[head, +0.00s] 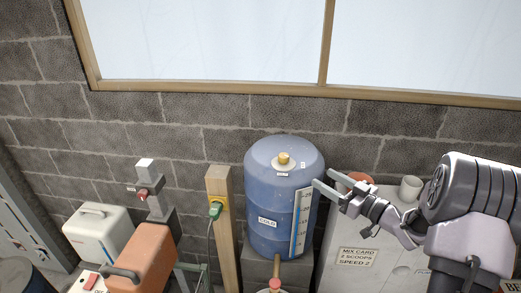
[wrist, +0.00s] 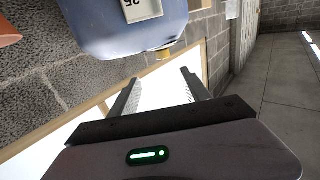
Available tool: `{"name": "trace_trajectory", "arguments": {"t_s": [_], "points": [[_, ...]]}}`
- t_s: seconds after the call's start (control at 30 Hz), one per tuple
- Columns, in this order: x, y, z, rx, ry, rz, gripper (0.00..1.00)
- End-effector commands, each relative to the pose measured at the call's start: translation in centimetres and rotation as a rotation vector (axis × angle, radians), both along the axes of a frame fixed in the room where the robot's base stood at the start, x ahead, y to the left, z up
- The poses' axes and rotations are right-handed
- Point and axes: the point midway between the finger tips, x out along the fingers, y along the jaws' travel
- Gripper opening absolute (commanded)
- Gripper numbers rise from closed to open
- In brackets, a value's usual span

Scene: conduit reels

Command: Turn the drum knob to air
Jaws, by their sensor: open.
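A blue drum (head: 285,205) stands upright against the brick wall, with a "COLD" label and a scale strip on its side. The brass-coloured drum knob (head: 284,158) sits on its pale round top plate, with small labels around it too small to read. My gripper (head: 322,178) is open and empty, just right of the drum's upper edge and apart from the knob. In the wrist view the drum (wrist: 120,25) fills the top, upside down. The knob (wrist: 163,54) shows beyond the gap between my open fingertips (wrist: 158,77).
A wooden post (head: 219,225) with a green plug stands left of the drum. A white cabinet (head: 340,235) with a cup (head: 410,188) and an orange round thing is at the right. An orange-brown box (head: 145,262) and white container (head: 95,232) are left. Space above the drum is clear.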

Motion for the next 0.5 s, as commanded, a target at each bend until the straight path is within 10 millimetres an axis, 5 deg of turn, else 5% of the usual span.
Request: {"name": "trace_trajectory", "arguments": {"t_s": [0.17, 0.5], "points": [[2.0, 1.6, 0.0, 0.000, 0.001, 0.000, 0.55], [9.0, 6.8, 0.1, 0.002, 0.001, 0.001, 0.55]]}}
